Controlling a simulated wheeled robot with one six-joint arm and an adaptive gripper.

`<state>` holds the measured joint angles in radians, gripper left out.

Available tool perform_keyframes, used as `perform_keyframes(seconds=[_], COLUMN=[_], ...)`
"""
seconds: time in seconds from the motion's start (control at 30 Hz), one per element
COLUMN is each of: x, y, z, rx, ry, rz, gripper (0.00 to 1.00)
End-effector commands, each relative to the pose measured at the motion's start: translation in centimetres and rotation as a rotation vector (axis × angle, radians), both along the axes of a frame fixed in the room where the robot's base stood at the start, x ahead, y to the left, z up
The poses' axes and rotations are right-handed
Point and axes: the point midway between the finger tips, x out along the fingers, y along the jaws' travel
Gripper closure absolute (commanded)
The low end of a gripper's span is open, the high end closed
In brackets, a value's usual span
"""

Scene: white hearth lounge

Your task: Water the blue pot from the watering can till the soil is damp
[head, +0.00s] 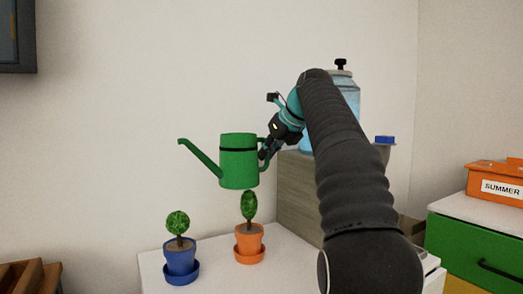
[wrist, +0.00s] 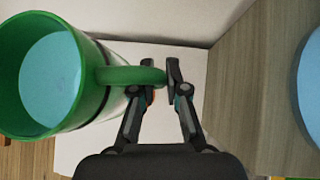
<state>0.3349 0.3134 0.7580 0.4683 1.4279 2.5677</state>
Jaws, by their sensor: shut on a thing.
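My gripper (wrist: 164,88) is shut on the handle of the green watering can (head: 239,165). The can is held upright in the air above the white surface, with its spout pointing left. In the wrist view the can (wrist: 88,52) shows pale blue water inside. The blue pot (head: 180,259) stands on a blue saucer with a small round plant, below and left of the can, under the spout's side. Its soil shows as a brown patch; I cannot tell whether it is damp. The gripper's fingertips are partly hidden in the head view.
An orange pot (head: 249,240) with a taller plant stands right of the blue pot, below the can. A wooden block (head: 304,195) bears a blue container (head: 347,95). An orange SUMMER box (head: 496,182) sits on drawers at right.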

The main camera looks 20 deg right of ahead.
Motion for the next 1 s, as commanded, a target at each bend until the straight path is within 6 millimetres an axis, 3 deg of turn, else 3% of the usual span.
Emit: perform_keyframes(seconds=[1.0], x=[-0.2], y=[-0.2], z=[1.6], rx=[-0.160], ry=[-0.060], rz=[0.021], gripper=[1.00])
